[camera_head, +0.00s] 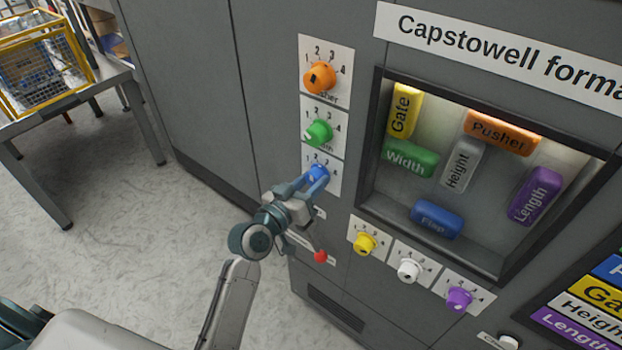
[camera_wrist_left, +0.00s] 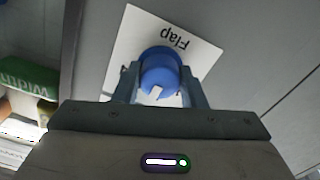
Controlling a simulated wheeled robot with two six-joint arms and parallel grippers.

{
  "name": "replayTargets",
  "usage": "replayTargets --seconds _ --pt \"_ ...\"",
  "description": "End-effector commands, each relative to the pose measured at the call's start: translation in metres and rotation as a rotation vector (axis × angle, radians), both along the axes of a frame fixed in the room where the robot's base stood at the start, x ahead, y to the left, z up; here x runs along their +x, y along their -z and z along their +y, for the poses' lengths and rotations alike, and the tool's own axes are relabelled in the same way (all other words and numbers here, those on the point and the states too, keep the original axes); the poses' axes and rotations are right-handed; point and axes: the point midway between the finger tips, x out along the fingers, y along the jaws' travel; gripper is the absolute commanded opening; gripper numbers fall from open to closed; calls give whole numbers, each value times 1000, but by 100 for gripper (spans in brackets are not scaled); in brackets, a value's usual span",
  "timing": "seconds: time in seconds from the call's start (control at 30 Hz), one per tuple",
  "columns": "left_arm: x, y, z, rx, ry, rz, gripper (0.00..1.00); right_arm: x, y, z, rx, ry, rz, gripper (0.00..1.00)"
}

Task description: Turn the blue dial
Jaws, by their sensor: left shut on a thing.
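The blue dial (camera_head: 317,173) sits on a white numbered plate on the grey machine front, below the green dial. It also shows in the left wrist view (camera_wrist_left: 159,70), with a white pointer mark on its face and the word "Flap" on its plate (camera_wrist_left: 185,38). My left gripper (camera_head: 308,182) is at the blue dial, with one finger on each side of it; in the left wrist view the gripper (camera_wrist_left: 160,82) is shut on the dial. The gripper hides part of the plate and its numbers. My right gripper is not in view.
An orange dial (camera_head: 319,77) and a green dial (camera_head: 318,133) are above. Yellow (camera_head: 365,244), white (camera_head: 409,269) and purple (camera_head: 459,299) dials are lower right. A red knob (camera_head: 320,256) is below my gripper. A recessed window (camera_head: 377,120) holds coloured labelled blocks. A table (camera_head: 110,82) stands left.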

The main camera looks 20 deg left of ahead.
Motion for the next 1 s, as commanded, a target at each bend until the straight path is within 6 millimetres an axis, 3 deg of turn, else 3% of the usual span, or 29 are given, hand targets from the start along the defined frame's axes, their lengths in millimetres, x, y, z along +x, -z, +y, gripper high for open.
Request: replayTargets --seconds 0.5,1.0 --pt "0 -1 -1 -290 0 106 15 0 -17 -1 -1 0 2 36" --pt "0 0 -1 -333 0 122 15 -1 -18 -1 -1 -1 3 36"
